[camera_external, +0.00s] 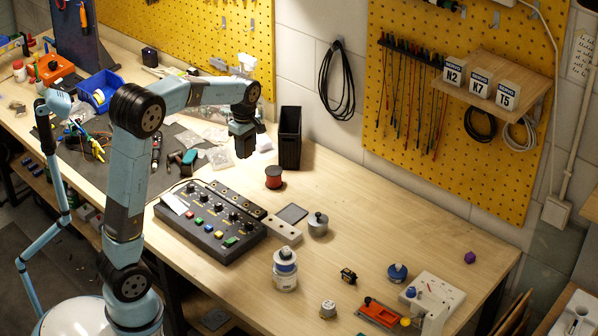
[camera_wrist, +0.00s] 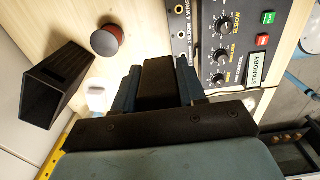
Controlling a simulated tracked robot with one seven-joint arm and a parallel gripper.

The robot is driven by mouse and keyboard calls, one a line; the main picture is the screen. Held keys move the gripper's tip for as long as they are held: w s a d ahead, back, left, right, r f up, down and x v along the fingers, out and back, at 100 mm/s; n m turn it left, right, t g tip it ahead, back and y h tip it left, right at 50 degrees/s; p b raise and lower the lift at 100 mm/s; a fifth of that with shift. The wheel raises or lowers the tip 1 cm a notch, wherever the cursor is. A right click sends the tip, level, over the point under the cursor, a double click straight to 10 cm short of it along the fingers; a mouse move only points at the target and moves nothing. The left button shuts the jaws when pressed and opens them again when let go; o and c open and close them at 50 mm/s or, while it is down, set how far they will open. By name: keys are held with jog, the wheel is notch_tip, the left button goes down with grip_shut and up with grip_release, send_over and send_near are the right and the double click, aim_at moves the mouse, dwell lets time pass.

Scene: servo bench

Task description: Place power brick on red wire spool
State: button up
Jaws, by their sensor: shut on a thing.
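The red wire spool (camera_external: 274,177) stands upright on the bench, with a dark top disc. It also shows in the wrist view (camera_wrist: 106,40), ahead and to the left of my fingers. My gripper (camera_external: 243,135) hangs pointing down above the bench, up and to the left of the spool in the external view. In the wrist view my gripper (camera_wrist: 157,92) is shut on a dark block, the power brick (camera_wrist: 158,78), held between the two bluish fingers. The brick and spool appear apart. The brick's lower end is hard to make out in the external view.
A tall black open bin (camera_external: 290,138) stands behind the spool, also left in the wrist view (camera_wrist: 58,82). A control box with knobs and buttons (camera_external: 210,222) lies in front. A metal pot (camera_external: 318,224) stands to the right.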

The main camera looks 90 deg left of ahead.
jog(key=w+a+f, duration=0.3)
jog(key=w+a, duration=0.1)
jog(key=w, duration=0.1)
send_over(276, 171)
jog(key=s+d, duration=0.1)
notch_tip(276, 171, down, 4)
jog(key=shift+f, duration=0.2)
jog(key=shift+w+a+f, duration=0.25)
jog(key=shift+a+f, duration=0.05)
jog(key=shift+f, duration=0.25)
jog(key=f, duration=0.3)
jog(key=shift+w+a+f, duration=0.15)
jog(key=shift+w+f, duration=0.05)
jog(key=shift+f, duration=0.1)
jog(key=o, duration=1.1)
